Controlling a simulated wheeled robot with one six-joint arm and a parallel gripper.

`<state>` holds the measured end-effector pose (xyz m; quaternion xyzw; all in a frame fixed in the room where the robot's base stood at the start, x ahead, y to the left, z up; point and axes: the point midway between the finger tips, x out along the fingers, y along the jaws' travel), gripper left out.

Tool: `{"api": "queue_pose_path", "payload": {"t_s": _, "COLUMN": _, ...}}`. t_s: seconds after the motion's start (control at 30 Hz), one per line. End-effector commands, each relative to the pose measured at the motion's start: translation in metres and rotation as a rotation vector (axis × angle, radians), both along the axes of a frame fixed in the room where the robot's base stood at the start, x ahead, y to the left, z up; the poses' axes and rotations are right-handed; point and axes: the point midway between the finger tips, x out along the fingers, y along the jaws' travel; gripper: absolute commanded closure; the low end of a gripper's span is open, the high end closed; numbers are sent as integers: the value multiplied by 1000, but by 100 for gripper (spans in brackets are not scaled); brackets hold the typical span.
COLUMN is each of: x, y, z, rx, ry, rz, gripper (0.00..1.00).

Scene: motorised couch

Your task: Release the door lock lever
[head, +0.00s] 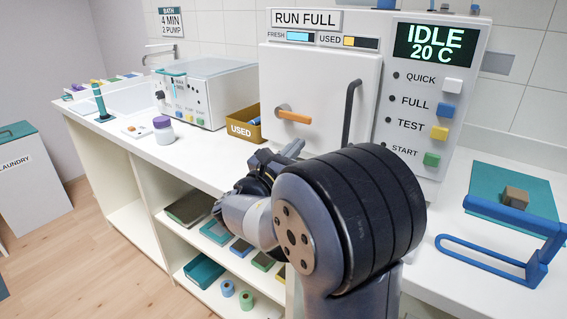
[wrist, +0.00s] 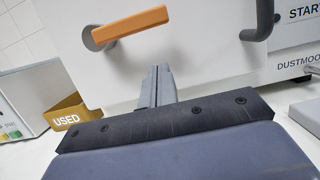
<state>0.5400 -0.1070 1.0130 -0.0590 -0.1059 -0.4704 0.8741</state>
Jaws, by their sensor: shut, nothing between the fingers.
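The door lock lever is an orange handle (head: 294,116) on a grey round pivot at the lower left of the white machine door (head: 312,75). It points right and lies nearly level. In the wrist view the orange lever (wrist: 138,24) is at upper left, tilted up to the right. My gripper (head: 297,146) is shut and empty, below the lever and apart from it. In the wrist view my gripper's fingers (wrist: 157,72) point at the door just below the lever. Most of the gripper body is hidden behind my arm in the head view.
A dark vertical door handle (head: 350,112) stands right of the lever. The panel screen (head: 435,43) reads IDLE 20 C. A tan USED bin (head: 243,130) sits left of the machine. A blue frame (head: 505,254) lies on the counter at right.

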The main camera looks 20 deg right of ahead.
Motion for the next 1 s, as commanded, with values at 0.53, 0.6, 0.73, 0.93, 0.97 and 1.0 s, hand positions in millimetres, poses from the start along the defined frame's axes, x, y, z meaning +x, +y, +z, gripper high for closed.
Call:
{"api": "queue_pose_path", "payload": {"t_s": 0.53, "x": -1, "y": 2, "z": 31, "rx": 1, "ry": -2, "rz": 3, "gripper": 100}}
{"api": "queue_pose_path", "payload": {"t_s": 0.6, "x": -1, "y": 2, "z": 31, "rx": 1, "ry": -2, "rz": 3, "gripper": 100}}
{"api": "queue_pose_path", "payload": {"t_s": 0.73, "x": -1, "y": 2, "z": 33, "rx": -2, "ry": 3, "rz": 2, "gripper": 100}}
{"api": "queue_pose_path", "payload": {"t_s": 0.93, "x": -2, "y": 1, "z": 37, "rx": -26, "ry": 39, "rz": 3, "gripper": 100}}
{"api": "queue_pose_path", "payload": {"t_s": 0.97, "x": -2, "y": 1, "z": 36, "rx": -28, "ry": 41, "rz": 3, "gripper": 100}}
{"api": "queue_pose_path", "payload": {"t_s": 1.0, "x": -2, "y": 1, "z": 36, "rx": -31, "ry": 46, "rz": 3, "gripper": 100}}
